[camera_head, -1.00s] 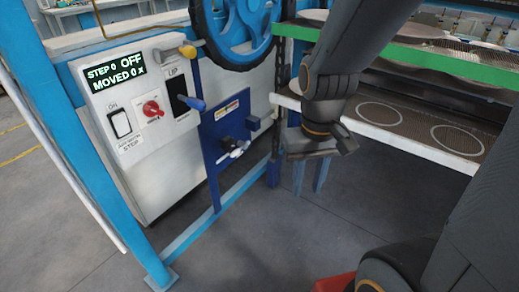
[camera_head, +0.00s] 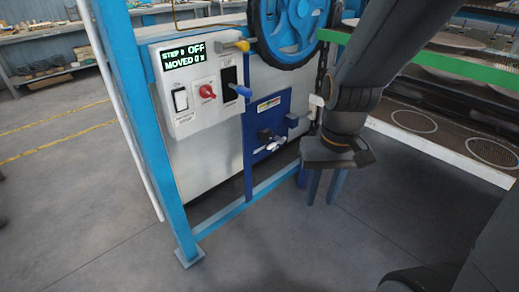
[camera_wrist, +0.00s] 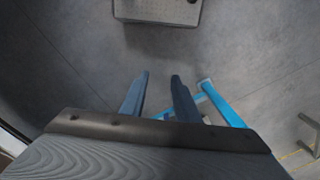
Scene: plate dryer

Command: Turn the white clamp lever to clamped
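The white clamp lever (camera_head: 276,146) is small and sits low on the blue panel (camera_head: 257,109), beside a dark block (camera_head: 264,134). I cannot read its clamp position at this size. My gripper (camera_head: 323,201) points down to the right of the panel in the head view, apart from the lever. In the wrist view, my gripper (camera_wrist: 160,76) has its two fingers apart with nothing between them. The lever is not visible in the wrist view.
A blue handwheel (camera_head: 290,30) is above. A blue frame post (camera_head: 150,130) stands left. Floor in front is clear.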

